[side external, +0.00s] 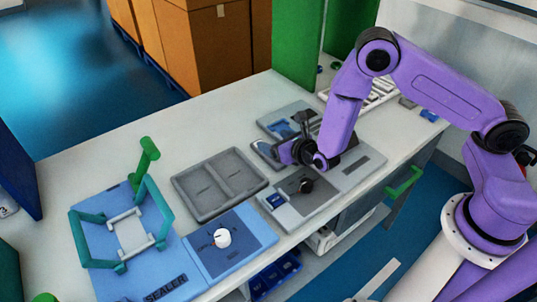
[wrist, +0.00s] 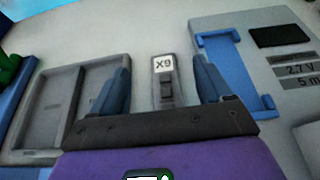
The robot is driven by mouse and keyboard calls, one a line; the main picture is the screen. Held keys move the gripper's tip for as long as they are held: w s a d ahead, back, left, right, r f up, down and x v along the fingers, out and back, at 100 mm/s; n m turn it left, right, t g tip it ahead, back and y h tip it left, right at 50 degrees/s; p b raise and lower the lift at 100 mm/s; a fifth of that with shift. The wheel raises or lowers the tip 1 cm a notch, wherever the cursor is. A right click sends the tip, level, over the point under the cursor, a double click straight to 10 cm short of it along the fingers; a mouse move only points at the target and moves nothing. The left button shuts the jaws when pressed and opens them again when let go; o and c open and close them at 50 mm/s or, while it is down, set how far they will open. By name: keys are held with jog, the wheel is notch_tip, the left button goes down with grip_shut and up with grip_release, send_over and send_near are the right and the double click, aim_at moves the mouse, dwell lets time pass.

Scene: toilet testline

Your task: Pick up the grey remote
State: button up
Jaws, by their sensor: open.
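A grey remote (wrist: 165,97) with a white "X9" label lies on the table, between the fingers of my gripper (wrist: 162,68) in the wrist view. My gripper is open, with one dark finger to each side of the remote and visible gaps between them. In the side external view my gripper (side external: 287,151) is low over the table, at the far edge of the grey panel with the black knob. There the remote is mostly hidden by the gripper, and I cannot make it out clearly.
A grey two-compartment tray (side external: 182,187) lies left of my gripper. A grey panel with a black knob (side external: 305,186) is in front of it. A device with a blue bracket (wrist: 240,75) stands right of the remote. A blue sealer (side external: 165,270) is at the front left.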

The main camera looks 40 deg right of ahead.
jog(key=shift+f, duration=1.15)
notch_tip(320, 180, down, 2)
jog(key=shift+f, duration=0.15)
jog(key=shift+x, duration=0.9)
jog(key=shift+w+f, duration=0.3)
jog(key=shift+w, duration=0.2)
jog(key=c, duration=1.1)
jog(key=shift+r, duration=0.2)
